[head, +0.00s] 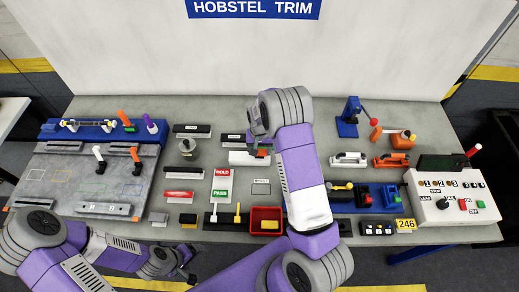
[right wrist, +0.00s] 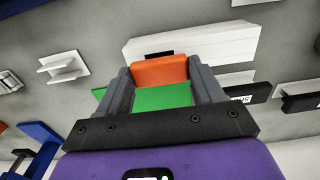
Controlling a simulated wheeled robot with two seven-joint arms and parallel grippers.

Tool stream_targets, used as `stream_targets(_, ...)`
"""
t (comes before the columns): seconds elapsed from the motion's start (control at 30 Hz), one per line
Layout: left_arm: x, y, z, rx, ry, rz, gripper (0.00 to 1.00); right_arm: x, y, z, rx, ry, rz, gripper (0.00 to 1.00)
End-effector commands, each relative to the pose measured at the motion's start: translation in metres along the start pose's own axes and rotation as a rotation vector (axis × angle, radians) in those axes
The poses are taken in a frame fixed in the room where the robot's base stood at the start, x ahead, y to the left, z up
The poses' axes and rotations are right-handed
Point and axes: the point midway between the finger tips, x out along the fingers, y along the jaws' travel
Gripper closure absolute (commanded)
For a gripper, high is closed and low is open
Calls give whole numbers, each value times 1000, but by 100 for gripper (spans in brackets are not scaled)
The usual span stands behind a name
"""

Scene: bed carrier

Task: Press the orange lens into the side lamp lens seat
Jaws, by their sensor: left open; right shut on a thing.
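My right gripper (right wrist: 162,88) is shut on the orange lens (right wrist: 160,70), which sits between its two grey fingers. A green piece (right wrist: 160,97) shows between the fingers behind the lens. In the right wrist view, a long white block (right wrist: 190,46) lies just beyond the lens, with a dark patch at the lens's upper edge; it may be the side lamp. Whether the lens touches it I cannot tell. In the head view the white block (head: 240,158) is partly hidden by my right arm and gripper (head: 261,150). My left gripper (head: 183,264) is open and empty near the front edge.
A red tray (head: 266,213) and a HOLD/PASS card (head: 222,186) lie nearer the front. A grey board (head: 70,180) fills the left. A white control box (head: 450,195) stands at the right.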

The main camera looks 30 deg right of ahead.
Motion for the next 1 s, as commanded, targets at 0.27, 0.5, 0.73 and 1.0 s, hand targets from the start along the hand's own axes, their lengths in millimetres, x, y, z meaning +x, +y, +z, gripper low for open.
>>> stream_targets(0.27,4,-1,0,0,0,0,18,5,0,0,0,0,0,62)
stream_targets(0.5,8,-3,0,0,0,0,18,11,0,0,0,1,0,62)
stream_targets(0.73,13,-5,0,0,0,0,18,17,0,0,0,0,0,62)
stream_targets(1.0,10,-4,0,0,0,0,18,12,0,0,0,1,0,62)
